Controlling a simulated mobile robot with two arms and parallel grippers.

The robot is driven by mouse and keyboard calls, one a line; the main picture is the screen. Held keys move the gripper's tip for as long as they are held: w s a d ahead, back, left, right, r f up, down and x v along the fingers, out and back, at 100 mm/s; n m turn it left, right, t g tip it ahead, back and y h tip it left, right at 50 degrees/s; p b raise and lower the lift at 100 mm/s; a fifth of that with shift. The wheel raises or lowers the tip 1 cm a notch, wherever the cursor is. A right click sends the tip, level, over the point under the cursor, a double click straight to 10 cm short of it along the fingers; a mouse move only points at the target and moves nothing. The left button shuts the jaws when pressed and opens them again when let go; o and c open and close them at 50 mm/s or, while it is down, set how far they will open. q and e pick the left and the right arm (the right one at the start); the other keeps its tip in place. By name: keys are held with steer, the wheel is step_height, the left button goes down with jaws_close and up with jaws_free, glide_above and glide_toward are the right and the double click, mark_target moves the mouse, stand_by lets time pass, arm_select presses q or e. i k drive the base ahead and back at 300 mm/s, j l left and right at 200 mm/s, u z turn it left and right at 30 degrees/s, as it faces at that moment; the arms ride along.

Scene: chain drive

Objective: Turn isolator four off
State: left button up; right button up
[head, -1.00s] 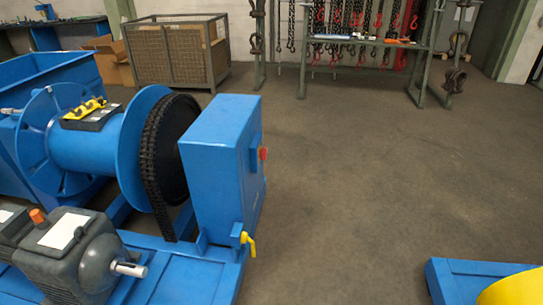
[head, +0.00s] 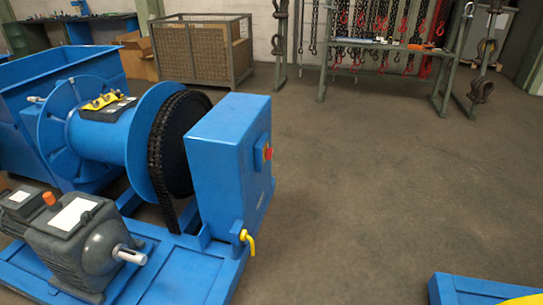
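No number or label reading four is legible, so I cannot tell which part is isolator four. A blue upright box (head: 222,170) stands at the end of the blue winch frame. On its right side is a small red knob (head: 267,153), seen edge-on with a hint of yellow around it. A yellow lever (head: 247,240) sticks out low at the box's front corner, its end bent downward. Neither of my grippers shows in this view.
A blue drum (head: 98,135) with a black chain (head: 158,165) stands left of the box, and a grey motor (head: 75,240) in front. A blue platform (head: 470,288) is at the bottom right. A chain rack (head: 385,50) and a mesh crate (head: 203,55) stand behind. The floor (head: 370,190) right of the box is clear.

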mark_target(268, 154)
steer(key=i+u, duration=0.2)
steer(key=u, duration=0.15)
steer(key=i+l+u, duration=0.15)
steer(key=u, duration=0.25)
